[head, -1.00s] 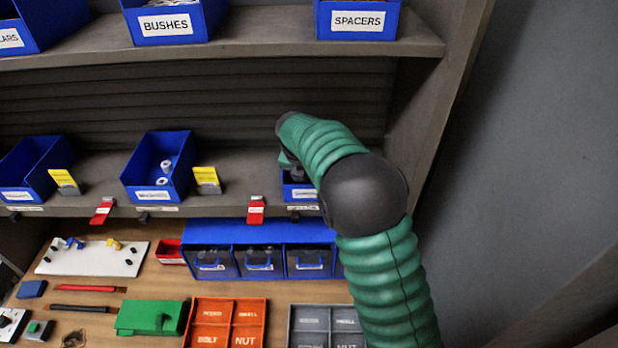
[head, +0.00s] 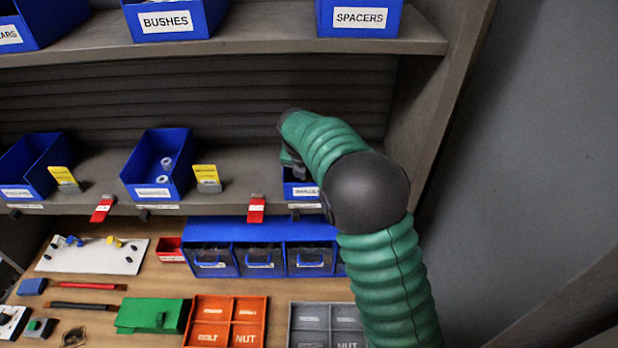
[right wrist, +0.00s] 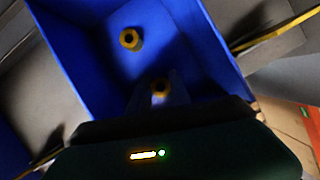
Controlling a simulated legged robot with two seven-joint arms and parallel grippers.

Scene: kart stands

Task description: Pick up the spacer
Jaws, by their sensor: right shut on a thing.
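In the right wrist view, a yellow-brown spacer (right wrist: 160,85) with a dark hole sits between the fingertips of my right gripper (right wrist: 158,92). The gripper is shut on it, inside or just above a blue bin (right wrist: 75,45). A second, similar spacer (right wrist: 131,39) stands in the bin, apart from the gripper. In the head view, my right gripper (head: 294,166) is mostly hidden by its own green arm, over the small blue bin (head: 302,191) on the middle shelf. The held spacer is hidden there. My left gripper is not in view.
Another blue bin (head: 141,178) with white parts stands left on the same shelf, beside a yellow card (head: 207,174). The upper shelf holds a SPACERS bin (head: 359,18). The shelf's side panel (head: 430,120) is close right of my arm. Below is a cluttered bench.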

